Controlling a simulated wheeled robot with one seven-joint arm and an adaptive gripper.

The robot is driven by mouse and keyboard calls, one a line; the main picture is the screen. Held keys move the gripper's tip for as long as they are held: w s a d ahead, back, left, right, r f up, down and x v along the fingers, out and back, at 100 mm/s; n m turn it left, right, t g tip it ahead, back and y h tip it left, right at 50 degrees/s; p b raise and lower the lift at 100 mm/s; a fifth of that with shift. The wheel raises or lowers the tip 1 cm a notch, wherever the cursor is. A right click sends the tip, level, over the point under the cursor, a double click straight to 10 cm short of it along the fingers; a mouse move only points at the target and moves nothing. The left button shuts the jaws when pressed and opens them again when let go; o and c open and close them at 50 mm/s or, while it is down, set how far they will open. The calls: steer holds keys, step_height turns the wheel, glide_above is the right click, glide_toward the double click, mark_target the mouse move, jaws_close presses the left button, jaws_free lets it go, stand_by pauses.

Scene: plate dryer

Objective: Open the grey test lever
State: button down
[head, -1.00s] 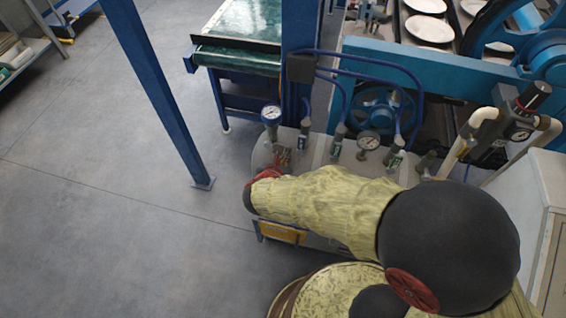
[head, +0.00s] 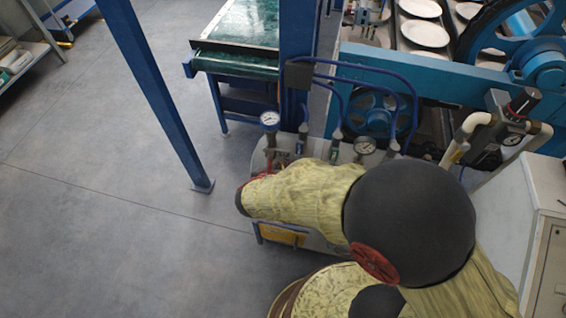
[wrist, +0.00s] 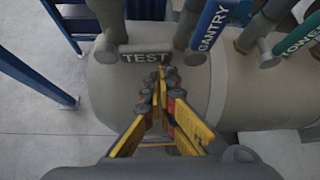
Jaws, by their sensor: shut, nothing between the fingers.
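The grey test lever (wrist: 147,56), marked TEST, shows in the wrist view on top of the rounded grey tank (wrist: 108,88). My gripper (wrist: 163,73) is shut and empty, its yellow fingers pointing at the lever. The fingertips are at or just beside the lever's right end; I cannot tell if they touch it. In the head view my arm covers part of the tank, and the test lever is too small there to make out clearly.
A blue GANTRY lever (wrist: 211,27) stands just right of the test lever, with a TOWER-like teal lever (wrist: 300,36) farther right. Gauges (head: 270,119) and blue pipes (head: 372,62) rise from the tank.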

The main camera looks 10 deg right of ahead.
mark_target(288, 153)
step_height(288, 153, up, 3)
steer(key=n+h+p, duration=0.2)
steer(key=h+p, duration=0.1)
steer(key=p, duration=0.4)
steer(key=shift+g, duration=0.4)
steer(key=r+n+h+p, duration=0.1)
steer(key=p, duration=0.1)
steer(key=n+h+p, duration=0.1)
steer(key=p, duration=0.2)
steer(key=shift+w+a+r+h, duration=0.15)
steer(key=shift+a+r+h, duration=0.15)
steer(key=shift+r, duration=0.05)
steer(key=a+r+n+h+p, duration=0.1)
steer(key=n+h, duration=0.1)
steer(key=w+a+r+n+h+p, duration=0.1)
steer(key=a+r+n+h+p, duration=0.1)
steer(key=n+h, duration=0.1)
steer(key=shift+w+a, duration=0.1)
steer(key=shift+a, duration=0.1)
steer(key=shift+w+a+t, duration=0.1)
steer(key=shift+t, duration=0.2)
